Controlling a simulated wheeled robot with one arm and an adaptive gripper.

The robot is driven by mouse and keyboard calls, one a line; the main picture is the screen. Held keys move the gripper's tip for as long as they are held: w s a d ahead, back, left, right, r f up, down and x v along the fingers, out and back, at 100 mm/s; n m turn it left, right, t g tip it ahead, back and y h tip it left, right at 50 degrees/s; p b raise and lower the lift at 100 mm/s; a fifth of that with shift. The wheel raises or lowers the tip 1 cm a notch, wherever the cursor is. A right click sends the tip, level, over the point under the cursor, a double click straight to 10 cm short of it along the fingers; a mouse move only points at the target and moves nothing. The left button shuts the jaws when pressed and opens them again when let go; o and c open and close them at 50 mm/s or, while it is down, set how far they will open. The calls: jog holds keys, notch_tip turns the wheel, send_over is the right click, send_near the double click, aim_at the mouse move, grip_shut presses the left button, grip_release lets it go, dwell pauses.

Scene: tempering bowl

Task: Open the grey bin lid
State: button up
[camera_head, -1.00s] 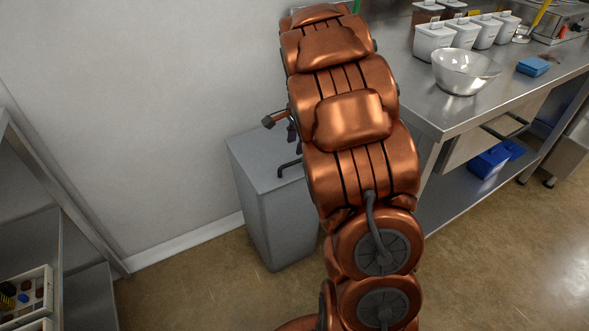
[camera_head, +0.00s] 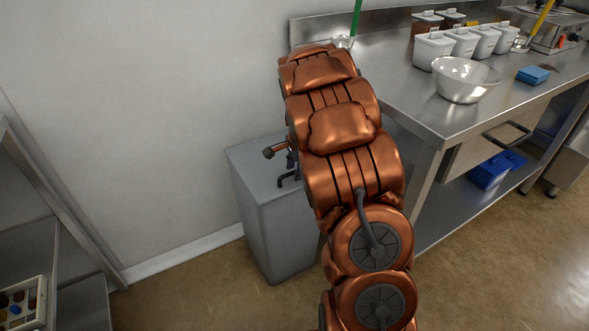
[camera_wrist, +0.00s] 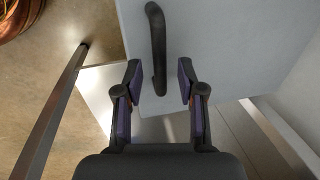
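The grey bin (camera_head: 275,220) stands on the floor against the wall, with its flat lid (camera_head: 258,165) down. A dark bar handle (camera_head: 287,180) is on the lid. My copper arm hides the bin's right side and part of the lid. In the wrist view the lid (camera_wrist: 225,45) fills the upper right, and the curved black handle (camera_wrist: 156,50) runs down to between my finger tips. My gripper (camera_wrist: 158,80) is open, with one purple-padded finger on each side of the handle's lower end. I cannot tell whether either finger touches it.
A metal shelf (camera_head: 50,190) is at the left. The floor between shelf and bin is clear.

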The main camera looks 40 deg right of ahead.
grip_shut()
dwell(0.6)
